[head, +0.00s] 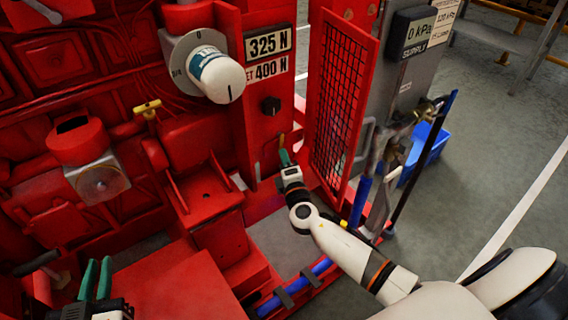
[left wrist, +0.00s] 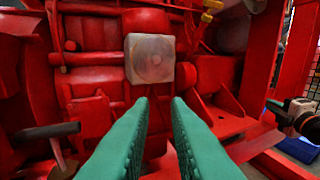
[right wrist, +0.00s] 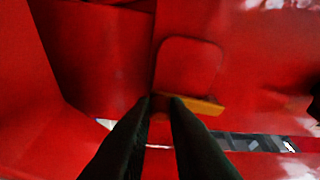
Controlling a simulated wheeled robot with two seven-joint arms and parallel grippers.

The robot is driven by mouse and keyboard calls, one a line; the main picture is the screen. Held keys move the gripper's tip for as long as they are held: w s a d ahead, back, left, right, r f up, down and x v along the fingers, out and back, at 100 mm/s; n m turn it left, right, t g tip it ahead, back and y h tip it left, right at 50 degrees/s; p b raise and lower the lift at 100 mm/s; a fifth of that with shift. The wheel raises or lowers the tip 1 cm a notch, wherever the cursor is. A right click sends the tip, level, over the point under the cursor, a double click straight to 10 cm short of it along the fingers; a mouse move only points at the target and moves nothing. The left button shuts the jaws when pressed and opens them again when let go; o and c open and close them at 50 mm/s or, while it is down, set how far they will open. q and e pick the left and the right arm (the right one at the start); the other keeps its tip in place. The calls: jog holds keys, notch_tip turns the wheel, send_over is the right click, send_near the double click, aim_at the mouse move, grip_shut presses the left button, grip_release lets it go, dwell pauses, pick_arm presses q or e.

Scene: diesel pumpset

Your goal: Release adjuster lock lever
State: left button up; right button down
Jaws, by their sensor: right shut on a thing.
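The yellow lever (head: 282,140), which I take for the adjuster lock lever, sticks up at the lower part of the red panel, below a small black knob (head: 271,105). My right gripper (head: 285,157) is at this lever. In the right wrist view the dark fingertips (right wrist: 167,101) close on the yellow lever (right wrist: 203,107), which lies nearly sideways there; its left part is hidden by the fingers. My left gripper (head: 96,280) is open and empty, in front of the red machine. In the left wrist view its green fingers (left wrist: 159,102) stand apart, below a grey square cover (left wrist: 150,60).
Signs on the panel read 325 N (head: 268,42) and 400 N (head: 270,69). A white dial drum (head: 217,76) stands left of them. A red mesh guard door (head: 342,100) stands right of my right gripper. A yellow tee handle (head: 147,108) is on the left.

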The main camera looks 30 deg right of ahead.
jog(key=shift+d+f+n+b, duration=0.2)
jog(key=shift+d+n+b, duration=0.1)
jog(key=shift+n+b, duration=0.3)
pick_arm(q)
notch_tip(320, 180, up, 7)
jog(key=t+h, duration=0.2)
jog(key=t, duration=0.2)
jog(key=shift+s+d+t, duration=0.4)
jog(key=shift+s, duration=0.05)
pick_arm(e)
jog(key=shift+r, duration=0.1)
pick_arm(q)
jog(key=shift+f, duration=0.1)
pick_arm(e)
jog(key=c, duration=1.4)
grip_release()
